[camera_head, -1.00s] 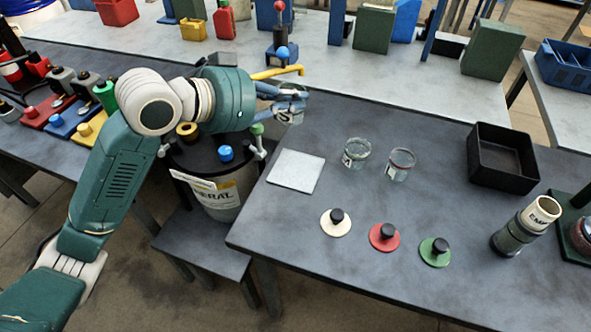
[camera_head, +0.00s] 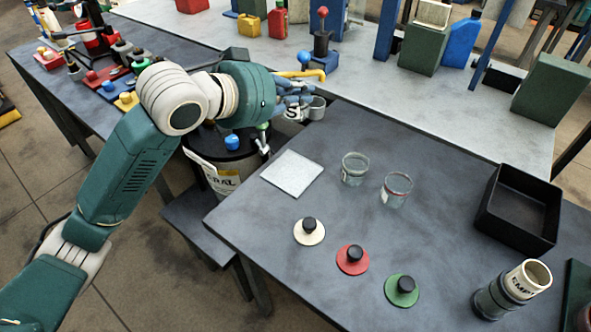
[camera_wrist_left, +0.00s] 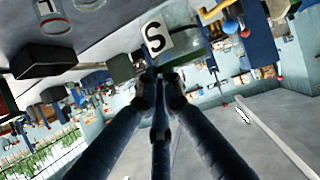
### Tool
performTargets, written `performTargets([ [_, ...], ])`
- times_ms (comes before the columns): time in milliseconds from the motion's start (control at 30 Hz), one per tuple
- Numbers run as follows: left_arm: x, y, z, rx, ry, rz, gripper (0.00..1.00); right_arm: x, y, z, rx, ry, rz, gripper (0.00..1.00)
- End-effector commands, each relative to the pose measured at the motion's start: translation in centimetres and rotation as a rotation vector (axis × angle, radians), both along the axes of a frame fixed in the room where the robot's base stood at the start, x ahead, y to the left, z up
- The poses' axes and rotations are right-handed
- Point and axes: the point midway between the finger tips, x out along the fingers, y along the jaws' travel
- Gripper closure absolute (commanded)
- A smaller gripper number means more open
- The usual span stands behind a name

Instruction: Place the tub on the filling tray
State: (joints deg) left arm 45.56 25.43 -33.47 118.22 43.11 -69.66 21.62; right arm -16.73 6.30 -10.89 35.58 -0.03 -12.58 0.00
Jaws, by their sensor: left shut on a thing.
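My left gripper (camera_head: 290,95) is shut on the tub, a small container with a white label marked "S" (camera_head: 293,113), beside the drum at the bench's left end. The label also shows in the left wrist view (camera_wrist_left: 155,37), just beyond my left fingers (camera_wrist_left: 160,85). My fingers hide much of the tub. A flat pale square plate (camera_head: 291,173) lies bare on the bench, nearer than the tub; I cannot tell whether it is the filling tray. My right gripper is not in view.
A labelled drum (camera_head: 222,170) with a blue knob (camera_head: 232,143) stands beside the bench (camera_head: 340,215). Two clear tubs (camera_head: 355,168) (camera_head: 396,190) stand right of the plate. White (camera_head: 309,236), red (camera_head: 351,262) and green (camera_head: 400,293) knobbed discs lie in front. A black bin (camera_head: 520,210) is at right.

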Motion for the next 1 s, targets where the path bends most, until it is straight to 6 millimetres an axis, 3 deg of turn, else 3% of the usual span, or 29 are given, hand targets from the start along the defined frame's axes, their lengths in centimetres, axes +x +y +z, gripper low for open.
performTargets([
  [200, -0.1, 0.1, -5.8, 0.003, 0.01, 0.002, 1.0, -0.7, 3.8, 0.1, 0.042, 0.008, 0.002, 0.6],
  [300, -0.2, 0.1, -8.5, 0.003, 0.009, 0.001, 1.0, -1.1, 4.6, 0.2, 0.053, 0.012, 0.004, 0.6],
  [500, -0.1, 0.2, -13.0, 0.002, 0.006, 0.001, 1.0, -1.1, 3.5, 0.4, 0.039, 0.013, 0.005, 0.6],
  [700, 0.0, 0.2, -14.9, 0.002, 0.001, 0.001, 1.0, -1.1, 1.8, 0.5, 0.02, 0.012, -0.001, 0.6],
  [1000, -0.1, 0.2, -18.8, 0.0, 0.003, 0.001, 1.0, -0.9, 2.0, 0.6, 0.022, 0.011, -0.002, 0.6],
])
